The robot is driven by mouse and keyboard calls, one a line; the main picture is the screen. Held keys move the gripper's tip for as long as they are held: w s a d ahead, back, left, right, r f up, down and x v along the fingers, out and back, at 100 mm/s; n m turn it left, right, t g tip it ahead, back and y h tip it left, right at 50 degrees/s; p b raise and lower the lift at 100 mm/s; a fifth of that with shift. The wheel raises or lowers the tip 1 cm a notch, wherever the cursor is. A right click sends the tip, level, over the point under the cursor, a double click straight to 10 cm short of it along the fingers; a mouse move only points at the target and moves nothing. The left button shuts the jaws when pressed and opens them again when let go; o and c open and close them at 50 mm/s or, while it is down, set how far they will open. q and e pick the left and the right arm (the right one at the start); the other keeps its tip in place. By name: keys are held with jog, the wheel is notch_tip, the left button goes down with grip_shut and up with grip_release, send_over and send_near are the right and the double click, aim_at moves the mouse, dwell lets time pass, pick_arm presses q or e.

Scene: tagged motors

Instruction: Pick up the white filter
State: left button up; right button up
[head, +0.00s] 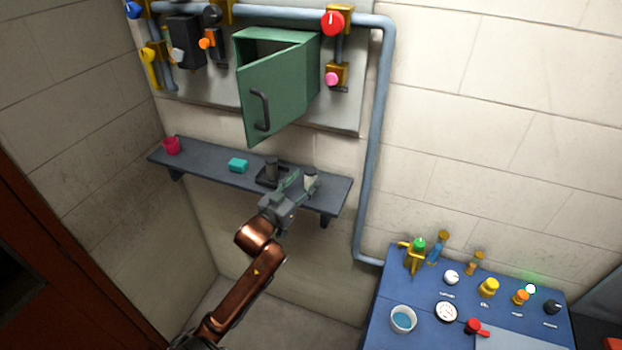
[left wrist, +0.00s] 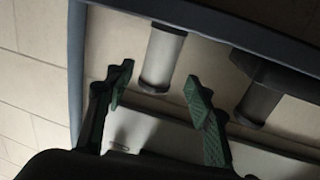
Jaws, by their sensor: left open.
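The white filter (head: 310,176) is a pale cylinder with dark ends, upright at the right part of the wall shelf (head: 339,193). My left gripper (head: 298,182) is right in front of it, partly covering it. In the left wrist view, the white filter (left wrist: 164,55) lies ahead between the two green fingers of my open left gripper (left wrist: 158,92). One end of it reaches about the level of the fingertips, with a gap on each side. Whether a finger touches it I cannot tell. My right gripper is out of view.
A dark grey cylinder (head: 271,167) stands on the shelf just left of the gripper; it also shows in the left wrist view (left wrist: 259,101). An open green cabinet (head: 262,95) hangs above.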

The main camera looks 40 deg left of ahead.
aim_at(307, 178)
pick_arm(q)
jog(key=w, duration=0.3)
jog(key=shift+f, duration=0.1)
jog(key=shift+w+a, duration=0.1)
jog(key=shift+w, duration=0.3)
jog(key=c, duration=1.2)
jog(key=shift+c, duration=0.5)
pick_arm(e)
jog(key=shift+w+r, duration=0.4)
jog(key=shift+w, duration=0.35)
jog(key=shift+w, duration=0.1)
